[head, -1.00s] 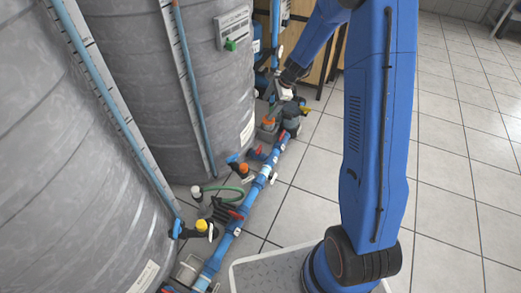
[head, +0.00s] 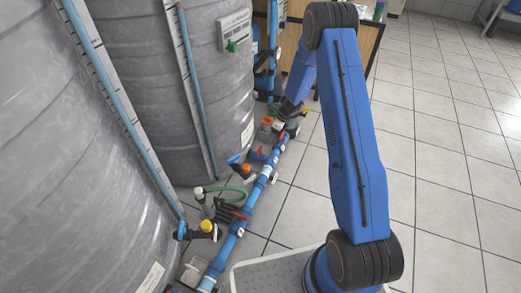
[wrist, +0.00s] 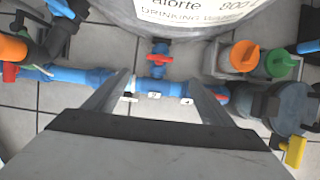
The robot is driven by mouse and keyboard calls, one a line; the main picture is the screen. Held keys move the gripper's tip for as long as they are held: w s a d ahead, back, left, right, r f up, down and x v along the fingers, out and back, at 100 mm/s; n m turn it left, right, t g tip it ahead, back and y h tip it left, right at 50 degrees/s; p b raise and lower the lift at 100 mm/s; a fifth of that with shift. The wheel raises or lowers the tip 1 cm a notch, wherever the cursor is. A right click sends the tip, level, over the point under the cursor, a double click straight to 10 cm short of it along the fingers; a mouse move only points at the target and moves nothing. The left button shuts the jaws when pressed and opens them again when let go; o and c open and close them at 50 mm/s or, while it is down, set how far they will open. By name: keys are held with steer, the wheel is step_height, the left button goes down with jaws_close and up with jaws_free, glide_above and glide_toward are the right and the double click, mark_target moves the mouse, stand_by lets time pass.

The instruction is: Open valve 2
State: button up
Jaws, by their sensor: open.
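Several valves sit along the blue pipe (head: 254,196) on the floor beside the grey tanks. In the wrist view, a blue valve with a red handle (wrist: 160,60) stands on a branch under the tank. Small white tags (wrist: 154,95) mark the pipe below it, but their numbers are too small to read surely. I cannot tell which valve is valve 2. My gripper (wrist: 159,78) is open and empty, with its fingers on either side of the tagged pipe stretch in the picture. Contact is not visible. In the head view my forearm mostly hides the gripper.
An orange cap (wrist: 245,56) and a green cap (wrist: 278,62) stand to the right. A yellow handle (wrist: 294,152) is at lower right, and another red handle (wrist: 10,71) at left. The large tank (head: 160,90) blocks the left; tiled floor (head: 450,150) is free at right.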

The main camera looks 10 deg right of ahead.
mark_target(260, 149)
steer(key=x, duration=1.6)
steer(key=c, duration=1.1)
